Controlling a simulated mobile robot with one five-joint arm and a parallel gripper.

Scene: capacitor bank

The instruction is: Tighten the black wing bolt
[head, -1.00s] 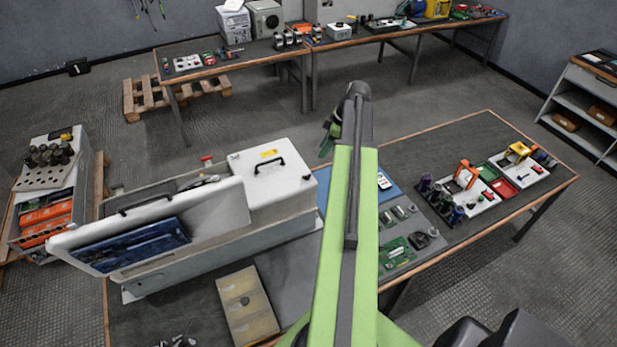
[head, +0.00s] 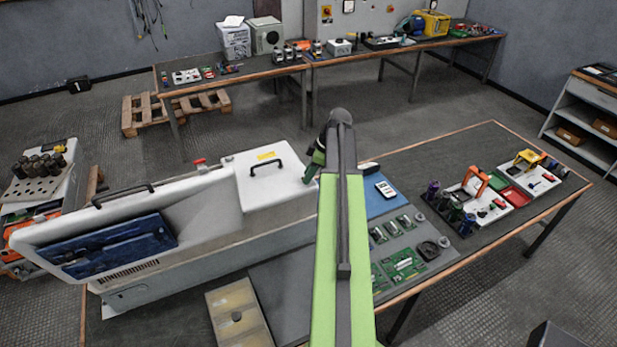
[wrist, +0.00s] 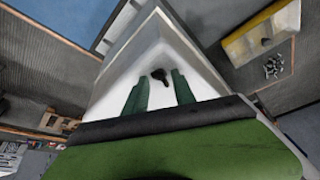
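The black wing bolt (wrist: 160,76) shows in the wrist view on the white face of an enclosure. Its wing points down and to the right. My gripper (wrist: 159,80) has its two green fingers apart, with the bolt appearing between their tips. I cannot tell whether the fingers reach around it or stop short; I see no clear contact. In the head view my gripper (head: 314,163) is at the right end of the white enclosure (head: 235,190), partly hidden by my arm. The bolt is hidden there.
A tan box (head: 238,310) lies on the table in front. Circuit boards (head: 403,264) and a blue mat (head: 378,197) lie right of my arm. A red knob (head: 200,162) stands behind the enclosure.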

